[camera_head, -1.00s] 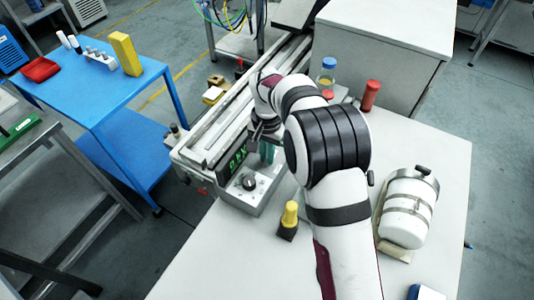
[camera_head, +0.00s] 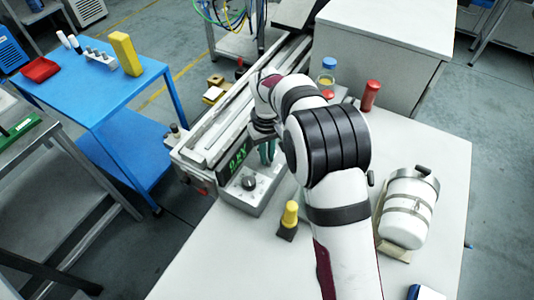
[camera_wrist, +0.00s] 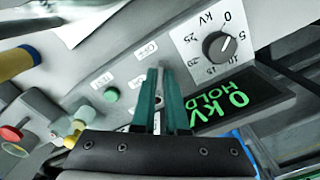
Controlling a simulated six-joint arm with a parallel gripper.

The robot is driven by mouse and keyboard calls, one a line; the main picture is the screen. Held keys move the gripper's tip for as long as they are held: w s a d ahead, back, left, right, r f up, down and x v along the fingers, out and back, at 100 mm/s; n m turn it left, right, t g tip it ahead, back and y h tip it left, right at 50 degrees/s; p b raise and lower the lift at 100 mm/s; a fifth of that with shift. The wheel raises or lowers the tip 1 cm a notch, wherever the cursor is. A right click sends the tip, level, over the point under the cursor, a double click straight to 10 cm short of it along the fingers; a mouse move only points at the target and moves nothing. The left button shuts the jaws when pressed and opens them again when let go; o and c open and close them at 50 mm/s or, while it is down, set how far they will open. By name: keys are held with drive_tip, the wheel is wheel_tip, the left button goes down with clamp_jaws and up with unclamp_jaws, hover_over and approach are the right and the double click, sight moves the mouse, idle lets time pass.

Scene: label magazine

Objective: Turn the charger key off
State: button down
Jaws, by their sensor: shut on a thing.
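The charger is a grey box (camera_head: 236,200) at the front end of the long rail in the head view. Its panel shows in the wrist view (camera_wrist: 185,78), with labels OFF and ON near the key. The key (camera_wrist: 159,76) is a thin metal piece between my fingertips, its lower part hidden by them. My gripper (camera_wrist: 159,80) has green fingers shut on the key; in the head view my gripper (camera_head: 267,152) is over the charger's right side. The charger's green display (camera_wrist: 232,102) reads 0 kV HOLD.
A black dial (camera_wrist: 218,45) with a kV scale and a green TEST button (camera_wrist: 111,94) flank the key.

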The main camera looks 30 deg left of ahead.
drive_tip(key=n, duration=0.3)
drive_tip(key=shift+n, duration=2.1)
drive_tip(key=c, duration=0.9)
unclamp_jaws()
drive_tip(key=shift+c, duration=0.2)
wheel_tip(320, 180, up, 16)
